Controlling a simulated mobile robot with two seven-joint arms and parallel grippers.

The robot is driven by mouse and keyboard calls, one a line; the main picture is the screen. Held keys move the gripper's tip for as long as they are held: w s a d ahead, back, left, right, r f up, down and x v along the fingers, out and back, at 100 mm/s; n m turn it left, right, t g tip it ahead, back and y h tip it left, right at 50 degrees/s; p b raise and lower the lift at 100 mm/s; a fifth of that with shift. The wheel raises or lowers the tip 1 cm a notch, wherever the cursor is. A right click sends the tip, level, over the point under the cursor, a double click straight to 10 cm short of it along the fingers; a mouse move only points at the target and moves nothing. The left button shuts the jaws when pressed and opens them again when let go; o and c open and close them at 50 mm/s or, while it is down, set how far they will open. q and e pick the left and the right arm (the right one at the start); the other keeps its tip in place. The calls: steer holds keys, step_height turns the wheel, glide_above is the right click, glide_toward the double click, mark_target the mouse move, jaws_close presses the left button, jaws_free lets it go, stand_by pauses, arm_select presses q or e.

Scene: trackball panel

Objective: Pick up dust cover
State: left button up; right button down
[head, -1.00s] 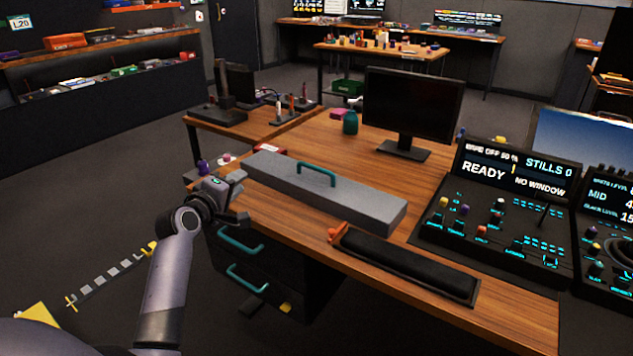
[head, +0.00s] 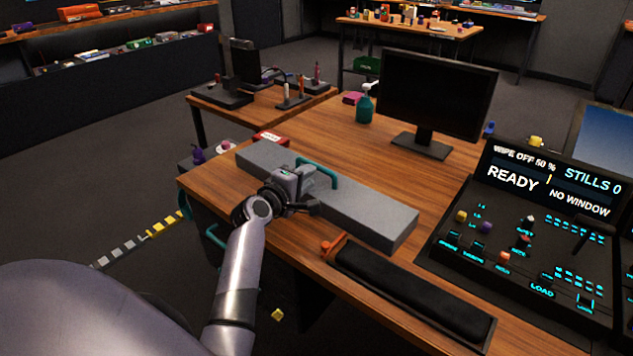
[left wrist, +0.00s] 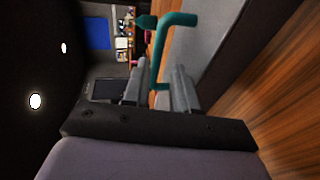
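The dust cover (head: 365,212) is a long grey slab-shaped lid with a teal handle (head: 325,172) on top, lying on the wooden desk. My left gripper (head: 308,190) is over the near side of the cover, close beside the handle. In the left wrist view, the two fingers (left wrist: 160,92) stand apart, and the lower end of the teal handle (left wrist: 160,50) shows in the gap between them. I cannot tell whether the fingers touch it. The grey cover (left wrist: 215,40) fills the upper right there. My right gripper is not in view.
A black padded rest (head: 415,290) with an orange end lies along the desk's near edge. The control panel (head: 520,250) stands at the right. A monitor (head: 437,95) and a teal bottle (head: 364,108) stand behind the cover. Bare desk (head: 330,130) lies between.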

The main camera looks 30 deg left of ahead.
mark_target(316, 179)
arm_select(q)
steer(key=shift+b+x, duration=0.4)
steer(key=shift+x, duration=2.05)
steer(key=shift+a+r, duration=0.15)
steer(key=shift+a, duration=0.05)
jaws_close()
